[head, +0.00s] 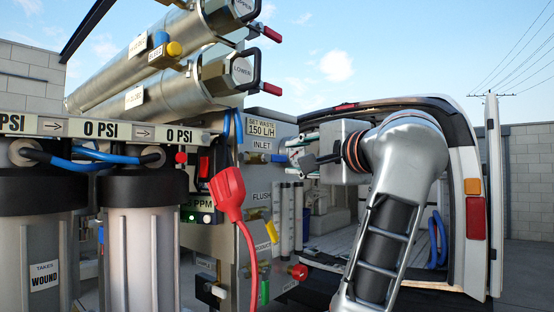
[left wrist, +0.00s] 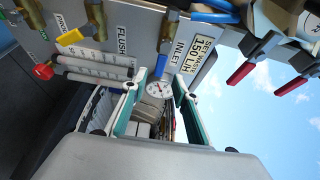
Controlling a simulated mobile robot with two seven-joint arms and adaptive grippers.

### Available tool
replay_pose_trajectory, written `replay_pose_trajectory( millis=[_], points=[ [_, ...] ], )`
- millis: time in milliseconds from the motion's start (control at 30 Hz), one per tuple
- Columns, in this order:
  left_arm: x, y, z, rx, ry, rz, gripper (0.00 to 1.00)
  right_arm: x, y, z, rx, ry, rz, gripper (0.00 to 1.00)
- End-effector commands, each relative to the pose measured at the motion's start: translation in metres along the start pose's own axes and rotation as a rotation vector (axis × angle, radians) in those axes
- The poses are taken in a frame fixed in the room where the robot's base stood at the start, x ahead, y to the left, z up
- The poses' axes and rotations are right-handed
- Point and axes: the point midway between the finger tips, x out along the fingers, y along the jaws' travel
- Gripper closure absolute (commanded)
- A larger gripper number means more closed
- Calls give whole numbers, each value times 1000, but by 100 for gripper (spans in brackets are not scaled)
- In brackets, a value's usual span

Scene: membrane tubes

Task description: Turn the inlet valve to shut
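The inlet valve has a brass body (head: 257,158) on the metal panel, below the INLET label (head: 262,140). Its blue handle (head: 279,158) sticks out to the right of the body in the head view. In the left wrist view the blue handle (left wrist: 161,66) lies just past my fingertips, roughly between them. My left gripper (head: 297,155) faces the panel from the right. Its two fingers stand apart in the left wrist view (left wrist: 160,80), with nothing held. I cannot tell whether either finger touches the handle. My right gripper is not in view.
Red-handled valves (left wrist: 240,73) are on the other side. A round gauge (left wrist: 160,88) shows between my fingers. A red plug (head: 228,190) hangs in front of the panel. An open van (head: 470,225) stands behind my arm.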

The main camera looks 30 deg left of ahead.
Motion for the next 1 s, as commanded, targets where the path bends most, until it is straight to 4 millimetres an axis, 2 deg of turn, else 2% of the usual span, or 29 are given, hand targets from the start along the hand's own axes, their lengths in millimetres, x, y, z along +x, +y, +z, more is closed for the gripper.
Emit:
replay_pose_trajectory(
  millis=[200,400,567,833,933,1000],
  points=[
    [35,-1,2,2,-7,-1,71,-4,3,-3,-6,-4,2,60],
    [60,-1,2,2,-5,-1,71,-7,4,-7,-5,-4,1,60],
    [70,0,1,3,-4,-1,71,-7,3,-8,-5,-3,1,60],
    [71,0,1,3,-3,0,71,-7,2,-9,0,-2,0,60],
    [71,0,1,3,-3,0,97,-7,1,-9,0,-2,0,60],
    [71,0,1,3,-3,0,100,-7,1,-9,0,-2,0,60]
  ],
)
